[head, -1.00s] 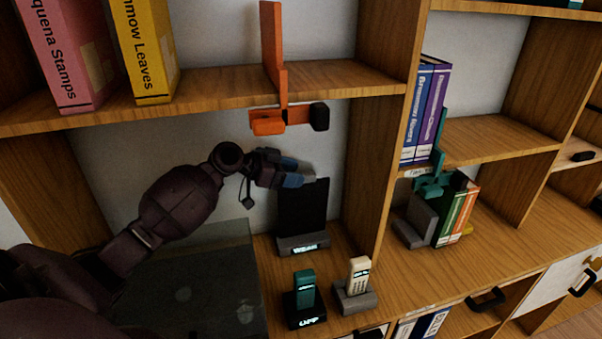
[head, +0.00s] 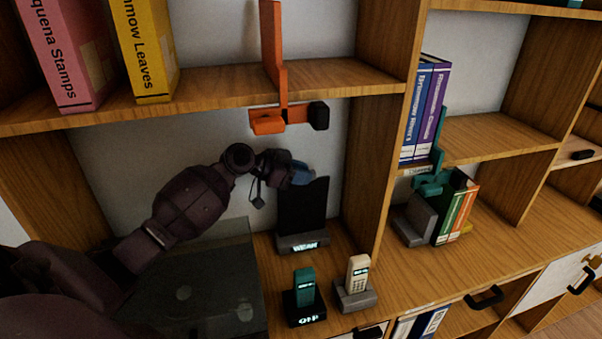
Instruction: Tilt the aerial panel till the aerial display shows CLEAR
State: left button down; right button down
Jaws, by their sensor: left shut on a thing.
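The aerial panel (head: 303,208) is a thin black plate standing up from a grey base on the shelf. The aerial display (head: 304,246) on the front of that base is lit and appears to read WEAK. My left gripper (head: 303,175) is shut on the upper edge of the panel, with its blue fingertips at the top. The fingers hide part of that edge. The panel's exact tilt is hard to judge from here. My right gripper is not in view.
A teal handset (head: 305,285) in a lit dark cradle and a cream handset (head: 357,271) in a grey cradle stand in front of the panel. An orange bracket (head: 271,70) hangs above. A wooden upright (head: 372,180) stands to the right.

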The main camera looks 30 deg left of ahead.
pick_arm(q)
jog(key=shift+m+y, duration=0.3)
jog(key=shift+m, duration=0.1)
jog(key=s+d, duration=0.1)
jog(key=d, duration=0.1)
jog(key=s+d+f, duration=0.1)
jog(key=s, duration=0.1)
jog(key=shift+s+d, duration=0.15)
jog(key=shift+d, duration=0.25)
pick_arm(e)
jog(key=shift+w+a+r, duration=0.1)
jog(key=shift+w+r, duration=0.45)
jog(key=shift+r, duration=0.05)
pick_arm(q)
jog(key=c, duration=1)
grip_release()
jog(key=shift+o, duration=0.4)
jog(key=v, duration=1)
jog(key=shift+s+a+b, duration=0.2)
jog(key=shift+s+b, duration=0.2)
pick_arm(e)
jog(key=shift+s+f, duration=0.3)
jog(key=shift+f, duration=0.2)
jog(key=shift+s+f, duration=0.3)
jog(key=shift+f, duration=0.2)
